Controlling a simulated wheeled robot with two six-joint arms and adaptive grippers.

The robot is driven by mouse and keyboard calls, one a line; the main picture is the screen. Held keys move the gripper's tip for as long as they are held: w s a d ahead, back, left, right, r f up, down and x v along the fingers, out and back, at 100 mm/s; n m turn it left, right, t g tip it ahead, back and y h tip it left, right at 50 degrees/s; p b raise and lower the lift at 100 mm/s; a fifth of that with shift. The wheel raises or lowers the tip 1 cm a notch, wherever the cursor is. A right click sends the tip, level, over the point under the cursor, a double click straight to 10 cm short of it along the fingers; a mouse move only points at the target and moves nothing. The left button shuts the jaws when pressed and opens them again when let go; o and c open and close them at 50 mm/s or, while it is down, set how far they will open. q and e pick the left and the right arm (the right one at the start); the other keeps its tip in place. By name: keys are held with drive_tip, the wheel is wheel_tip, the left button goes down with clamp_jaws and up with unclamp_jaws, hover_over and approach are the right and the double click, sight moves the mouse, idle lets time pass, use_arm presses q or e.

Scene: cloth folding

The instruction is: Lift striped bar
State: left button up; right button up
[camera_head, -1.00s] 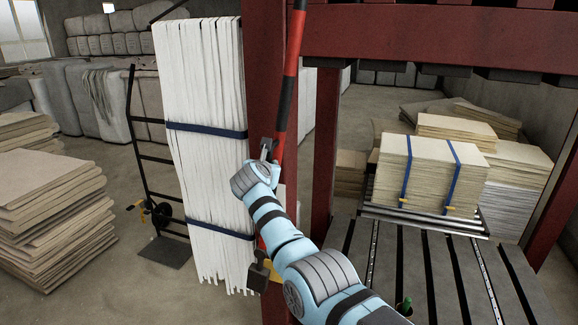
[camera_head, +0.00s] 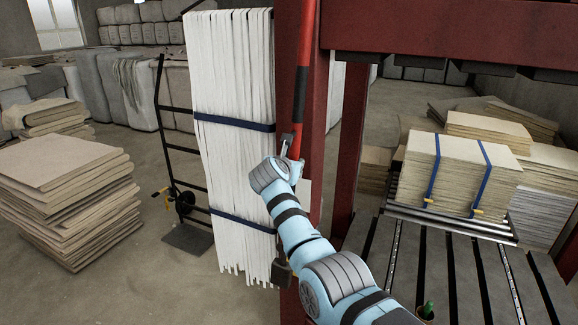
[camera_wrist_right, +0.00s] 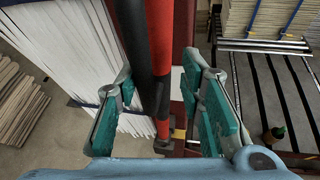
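The striped bar (camera_head: 301,65), red with black bands, stands nearly upright in front of a red post in the head view. My right gripper (camera_head: 286,145) is at the bar's middle, its fingers partly hidden by my wrist. In the right wrist view the bar (camera_wrist_right: 160,50) passes between the two green-padded fingers of the right gripper (camera_wrist_right: 160,115), with a gap visible on each side. The fingers look open around it. The bar's lower part is mostly hidden behind my arm in the head view. My left gripper is not in view.
The red post (camera_head: 321,100) stands close behind the bar. A strapped white bundle (camera_head: 232,165) is just left of it, beside a black hand truck (camera_head: 187,195). A slatted table (camera_head: 450,265) with a strapped sheet stack (camera_head: 455,170) is at right. Sheet stacks (camera_head: 70,200) stand left.

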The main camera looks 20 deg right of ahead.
drive_tip(key=shift+r, duration=0.1)
drive_tip(key=v, duration=1.2)
